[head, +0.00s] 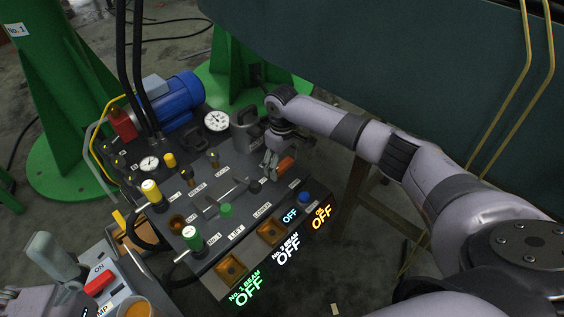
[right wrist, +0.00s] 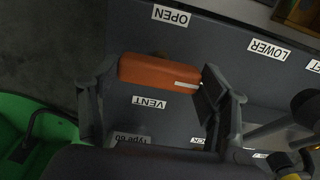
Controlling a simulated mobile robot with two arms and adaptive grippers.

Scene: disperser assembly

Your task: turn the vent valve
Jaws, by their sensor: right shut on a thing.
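The vent valve has an orange handle (head: 286,163) on the dark control panel (head: 215,245), at its right side. In the right wrist view the orange handle (right wrist: 160,70) lies crosswise between labels reading VENT and OPEN, with a small white mark near its right end. My right gripper (head: 273,162) reaches down over it from the right. In the right wrist view my right gripper (right wrist: 152,88) has one finger at each end of the handle and is shut on it. The handle's underside is hidden.
A green-capped valve (head: 191,237), a yellow-capped valve (head: 151,190) and a gauge (head: 216,121) stand on the panel left of the gripper. A blue motor (head: 172,100) is behind. A red switch (head: 98,284) is at lower left. Lit OFF labels line the front edge.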

